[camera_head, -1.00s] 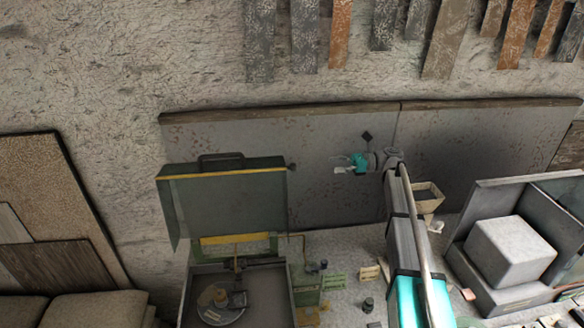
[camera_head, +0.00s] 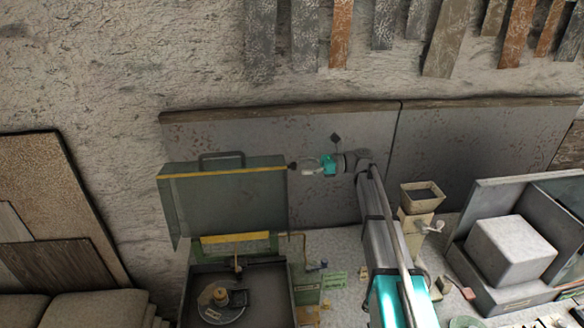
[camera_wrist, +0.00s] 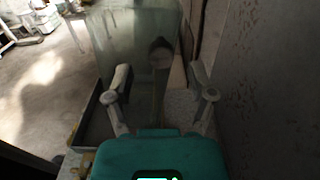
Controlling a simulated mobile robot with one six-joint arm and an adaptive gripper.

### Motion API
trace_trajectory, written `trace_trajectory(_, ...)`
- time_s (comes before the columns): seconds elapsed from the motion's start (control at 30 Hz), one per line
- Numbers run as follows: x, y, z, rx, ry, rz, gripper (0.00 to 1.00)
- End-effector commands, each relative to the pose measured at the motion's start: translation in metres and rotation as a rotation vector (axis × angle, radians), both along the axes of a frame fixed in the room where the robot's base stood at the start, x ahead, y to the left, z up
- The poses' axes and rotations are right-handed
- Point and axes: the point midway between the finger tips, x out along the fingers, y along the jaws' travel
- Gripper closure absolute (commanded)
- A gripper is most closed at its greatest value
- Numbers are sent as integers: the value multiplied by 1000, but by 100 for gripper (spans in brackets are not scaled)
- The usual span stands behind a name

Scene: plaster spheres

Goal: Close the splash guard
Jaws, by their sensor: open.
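The splash guard (camera_head: 225,200) is a greenish-grey raised cover with a yellow strip along its top edge and a dark handle. It stands open above the machine's basin at the left centre. A dark knob (camera_head: 291,166) sticks out from its upper right corner. My gripper (camera_head: 306,168) is open and empty just right of the knob, pointing left. In the wrist view, the guard (camera_wrist: 125,40) stands ahead and the round knob (camera_wrist: 161,54) lies ahead between my two spread fingers (camera_wrist: 164,92). I cannot tell whether they touch it.
The basin (camera_head: 258,280) below the guard holds a round plate (camera_head: 222,313) with a yellowish piece on it. A grey wall panel (camera_head: 330,190) stands close behind my gripper. A small open box (camera_head: 422,193) and a pale block (camera_head: 510,250) are farther right.

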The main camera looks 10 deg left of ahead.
Motion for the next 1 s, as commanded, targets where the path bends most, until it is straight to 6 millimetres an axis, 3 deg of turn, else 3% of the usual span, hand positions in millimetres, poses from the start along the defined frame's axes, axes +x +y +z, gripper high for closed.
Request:
trace_trajectory(0.3, -8, 31, 0, 0, 0, 0, 29)
trace_trajectory(0.7, -8, 34, 0, 0, 0, -1, 29)
trace_trajectory(0.77, -8, 34, 0, 0, 0, -1, 37)
trace_trajectory(1.0, -8, 34, 0, 0, 0, -1, 81)
